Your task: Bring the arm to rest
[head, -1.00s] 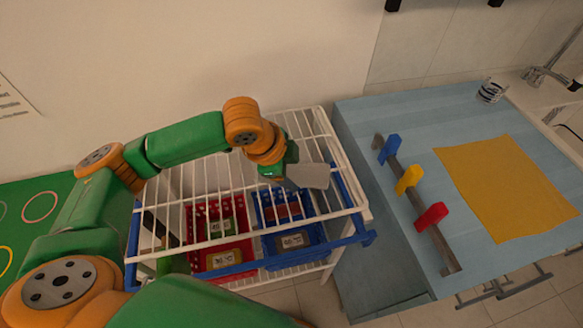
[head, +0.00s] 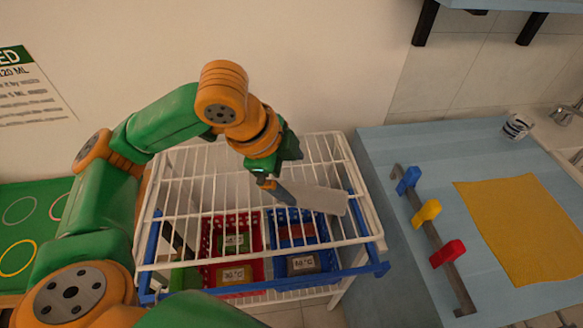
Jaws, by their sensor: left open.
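My left arm comes in from the left and reaches over a white wire rack (head: 185,207). Its gripper (head: 272,180) is open and points down over the rack's top. A flat pale grey piece (head: 322,199) lies on or just above the wires, to the right of the gripper. A darker narrow end of it shows beside the fingers. I cannot tell whether the fingers touch it. My right gripper is not in view.
Below the wires are a red basket (head: 258,268) and a blue basket (head: 325,262) with labelled items. To the right, a blue counter (head: 395,148) carries a rail with blue, yellow and red clips, a yellow mat (head: 520,225) and a striped cup (head: 517,127).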

